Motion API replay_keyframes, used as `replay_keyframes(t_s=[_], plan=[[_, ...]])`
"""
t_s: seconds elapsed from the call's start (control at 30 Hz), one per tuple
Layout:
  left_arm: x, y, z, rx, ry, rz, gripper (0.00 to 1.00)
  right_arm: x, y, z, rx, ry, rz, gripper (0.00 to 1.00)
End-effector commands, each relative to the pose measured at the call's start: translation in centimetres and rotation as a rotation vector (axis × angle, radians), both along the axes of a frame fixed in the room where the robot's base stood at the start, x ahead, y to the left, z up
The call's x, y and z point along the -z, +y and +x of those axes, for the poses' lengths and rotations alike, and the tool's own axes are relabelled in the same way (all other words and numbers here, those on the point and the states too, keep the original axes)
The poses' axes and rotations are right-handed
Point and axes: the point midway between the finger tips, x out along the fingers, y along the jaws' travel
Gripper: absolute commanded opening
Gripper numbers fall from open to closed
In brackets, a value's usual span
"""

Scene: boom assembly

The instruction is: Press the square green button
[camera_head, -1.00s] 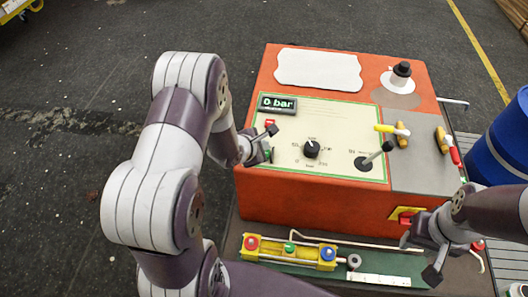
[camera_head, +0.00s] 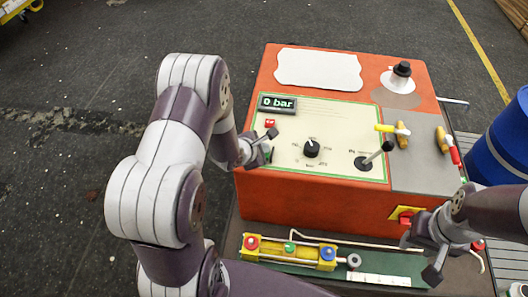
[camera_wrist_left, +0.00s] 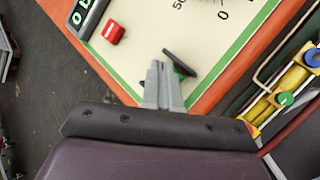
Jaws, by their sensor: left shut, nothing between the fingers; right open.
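The square green button is mostly hidden by my left gripper (camera_head: 269,139) at the near left corner of the cream panel (camera_head: 335,117). Only a small green patch (camera_head: 267,153) shows beside the fingers; some green (camera_wrist_left: 184,69) also shows beside a dark fingertip in the left wrist view. My left gripper (camera_wrist_left: 168,68) is shut and empty, right at this patch. I cannot tell whether it touches the button. My right gripper (camera_head: 421,257) is open and empty, low in front of the orange box's right side.
The orange box (camera_head: 310,205) carries a red button (camera_head: 270,123), a display reading "0 bar" (camera_head: 277,103), a black knob (camera_head: 311,149) and a lever (camera_head: 376,155). A yellow block with coloured buttons (camera_head: 290,252) lies in front. A blue barrel (camera_head: 500,148) stands at right.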

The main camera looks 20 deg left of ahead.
Motion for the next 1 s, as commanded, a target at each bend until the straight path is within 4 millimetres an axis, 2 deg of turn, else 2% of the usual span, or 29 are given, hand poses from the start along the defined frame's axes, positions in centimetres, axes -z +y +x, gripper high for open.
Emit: replay_keyframes(t_s=[0.73,1.0], plan=[[0.6,0.0,0.0,0.0,0.0,0.0,0.0,0.2,0.0,0.0,0.0,0.0,0.0,0.43],[-0.6,0.0,0.0,0.001,0.001,0.0,0.0,-1.2,0.0,0.0,0.0,0.0,0.0,0.43]])
